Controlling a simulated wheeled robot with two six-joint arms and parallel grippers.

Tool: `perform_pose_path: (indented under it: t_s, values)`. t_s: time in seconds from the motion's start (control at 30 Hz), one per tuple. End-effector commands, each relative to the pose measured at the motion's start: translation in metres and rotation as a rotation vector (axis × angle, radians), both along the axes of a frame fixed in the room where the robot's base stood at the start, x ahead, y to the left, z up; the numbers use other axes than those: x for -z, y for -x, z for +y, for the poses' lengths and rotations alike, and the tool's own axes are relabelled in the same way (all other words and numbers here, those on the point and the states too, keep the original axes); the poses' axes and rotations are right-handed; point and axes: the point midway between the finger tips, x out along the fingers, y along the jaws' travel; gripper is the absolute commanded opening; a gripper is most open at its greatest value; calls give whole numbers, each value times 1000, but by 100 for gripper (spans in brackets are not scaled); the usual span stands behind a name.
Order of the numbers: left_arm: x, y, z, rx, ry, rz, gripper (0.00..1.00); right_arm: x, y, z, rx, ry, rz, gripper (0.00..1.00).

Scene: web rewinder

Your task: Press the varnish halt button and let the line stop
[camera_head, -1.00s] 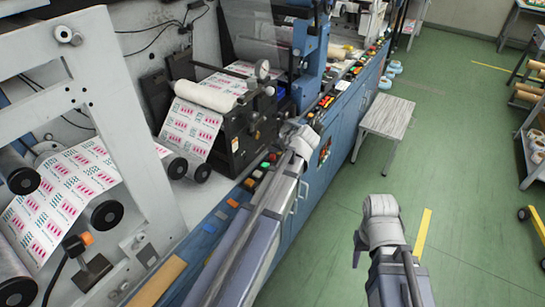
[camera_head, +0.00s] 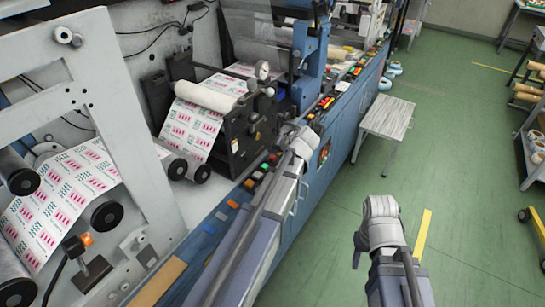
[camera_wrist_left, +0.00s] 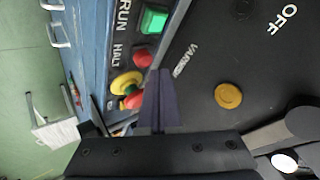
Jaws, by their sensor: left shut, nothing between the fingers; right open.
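In the left wrist view, the shut, empty fingers of my left gripper (camera_wrist_left: 160,85) reach over a dark control panel. Their tips are close to a red button (camera_wrist_left: 143,57) beside the HALT label (camera_wrist_left: 117,55); whether they touch is unclear. A green square button (camera_wrist_left: 153,20) sits by the RUN label, and VARNISH lettering (camera_wrist_left: 186,59) is beside the tips. In the head view, my left gripper (camera_head: 306,136) is at the machine's front control row, its fingertips hard to make out. The printed web (camera_head: 190,128) runs over rollers. My right gripper (camera_head: 381,210) is over the floor, its fingers not clear.
A brass-coloured disc (camera_wrist_left: 228,95) is on the panel. A small grey table (camera_head: 387,117) stands in the aisle; the green floor (camera_head: 455,150) is largely clear.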

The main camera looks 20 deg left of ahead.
Motion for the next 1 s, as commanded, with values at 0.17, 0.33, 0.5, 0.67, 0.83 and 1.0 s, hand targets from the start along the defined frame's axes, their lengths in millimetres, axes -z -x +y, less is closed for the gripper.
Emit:
perform_pose_path:
  t_s: [0.17, 0.33, 0.5, 0.67, 0.83, 1.0]
  values:
    - [0, 0, 0, 0, 0, 0, 0, 0, 0, 0, 0, 0, 0, 50]
    - [0, 0, 0, 0, 0, 0, 0, 0, 0, 0, 0, 0, 0, 50]
    - [0, 0, 0, 0, 0, 0, 0, 0, 0, 0, 0, 0, 0, 50]
    - [1, 0, 0, 0, 0, 0, 0, 1, 0, 0, 0, 0, 0, 50]
    - [7, 0, 0, 0, 0, 0, 0, 7, 0, 0, 0, 0, 0, 50]
    - [9, 0, 0, 0, 0, 0, 0, 9, 0, 0, 0, 0, 0, 50]
